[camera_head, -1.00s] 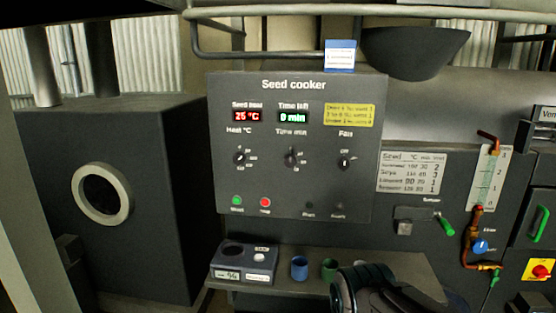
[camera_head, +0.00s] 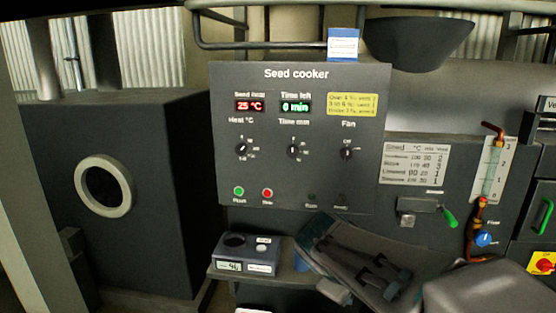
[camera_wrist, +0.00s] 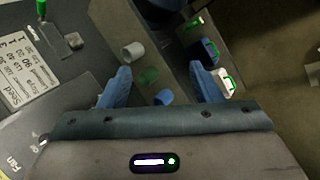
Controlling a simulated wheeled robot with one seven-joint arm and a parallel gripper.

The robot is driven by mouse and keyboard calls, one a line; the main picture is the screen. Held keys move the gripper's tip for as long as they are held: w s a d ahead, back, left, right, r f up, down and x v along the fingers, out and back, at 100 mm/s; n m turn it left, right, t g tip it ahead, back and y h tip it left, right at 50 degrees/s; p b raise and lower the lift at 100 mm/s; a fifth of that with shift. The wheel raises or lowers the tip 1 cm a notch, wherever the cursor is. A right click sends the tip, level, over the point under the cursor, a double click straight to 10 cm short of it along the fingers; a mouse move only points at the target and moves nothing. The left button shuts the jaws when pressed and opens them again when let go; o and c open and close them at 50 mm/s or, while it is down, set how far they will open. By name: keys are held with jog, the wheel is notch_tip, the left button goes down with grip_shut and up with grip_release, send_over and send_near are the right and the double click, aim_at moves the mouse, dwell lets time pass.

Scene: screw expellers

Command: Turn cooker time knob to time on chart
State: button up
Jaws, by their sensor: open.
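The seed cooker panel (camera_head: 230,110) is upright in the middle of the head view. Its black time knob (camera_head: 292,151) sits under the "Time min" label, between the heat knob (camera_head: 242,149) and the fan knob (camera_head: 347,153); its exact setting is too small to read. The time-left display (camera_head: 296,106) shows 0 min. The seed chart (camera_head: 415,163) hangs right of the panel, and part of it shows in the wrist view (camera_wrist: 30,62). My gripper (camera_wrist: 163,85) is open and empty, its blue fingers apart. It is below and right of the knob, not touching it.
A shelf under the panel holds a grey device (camera_head: 247,254); my arm covers the shelf's right part. A green-handled lever (camera_head: 449,217) and a sight tube (camera_head: 493,170) are at right.

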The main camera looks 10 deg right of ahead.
jog(key=w+a+r+n+t+h+b, duration=0.1)
jog(key=w+r+n+t, duration=0.15)
jog(key=w+n, duration=0.35)
jog(key=w+r+n+t+h+b, duration=0.1)
jog(key=w+r+n+t+h, duration=0.15)
jog(key=w, duration=0.45)
jog(key=n+t+y+b, duration=0.25)
jog(key=n+t, duration=0.45)
jog(key=n, duration=0.7)
send_near(292, 153)
jog(key=shift+m+y, duration=0.25)
jog(key=shift+y, duration=0.15)
jog(key=p+x, duration=0.1)
jog(key=x, duration=0.3)
jog(key=p+x, duration=0.2)
jog(key=x, duration=0.2)
jog(key=shift+w+d+r, duration=0.15)
jog(key=shift+d+r, duration=0.05)
jog(key=shift+d, duration=0.1)
jog(key=shift+c, duration=0.4)
jog(key=c, duration=0.9)
